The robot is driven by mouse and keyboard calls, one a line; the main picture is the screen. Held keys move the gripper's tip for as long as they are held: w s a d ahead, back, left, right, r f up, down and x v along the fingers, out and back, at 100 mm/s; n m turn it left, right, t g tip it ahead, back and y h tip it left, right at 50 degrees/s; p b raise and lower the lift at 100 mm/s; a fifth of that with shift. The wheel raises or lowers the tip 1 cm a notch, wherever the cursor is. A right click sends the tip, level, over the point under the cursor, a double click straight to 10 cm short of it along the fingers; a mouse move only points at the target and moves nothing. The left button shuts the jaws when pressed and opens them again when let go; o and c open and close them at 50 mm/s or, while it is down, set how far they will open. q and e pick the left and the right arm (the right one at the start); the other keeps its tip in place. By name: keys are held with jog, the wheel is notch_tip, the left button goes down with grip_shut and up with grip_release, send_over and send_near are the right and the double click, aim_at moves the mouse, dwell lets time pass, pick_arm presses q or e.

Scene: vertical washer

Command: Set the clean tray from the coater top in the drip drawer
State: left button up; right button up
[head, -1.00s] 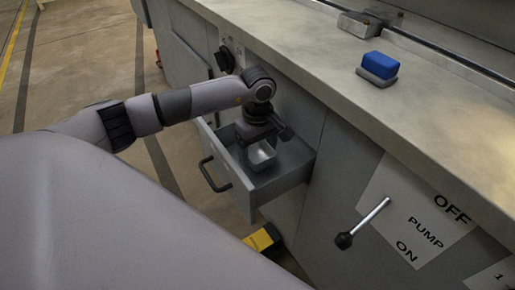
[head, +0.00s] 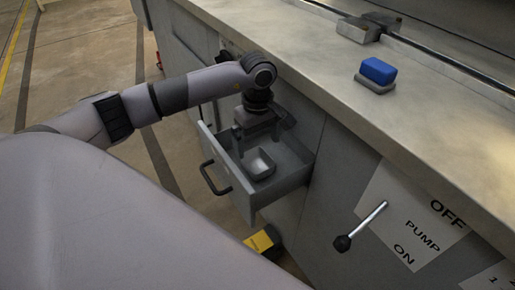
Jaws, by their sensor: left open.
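My left gripper (head: 258,147) points down into the drawer, just above and behind the tray. Its fingers are spread and nothing is between them. The tray looks free of the fingers, with a small gap. My right gripper is not in view.
On the coater top (head: 440,125) are a blue block on a grey base (head: 377,72) and a metal box (head: 358,30) at the back. A pump lever (head: 362,226) sticks out from the front panel. A yellow-black object (head: 264,240) is low beside the drawer.

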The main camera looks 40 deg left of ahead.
pick_arm(q)
notch_tip(320, 180, up, 8)
jog(key=shift+p, duration=0.4)
jog(key=shift+s, duration=0.1)
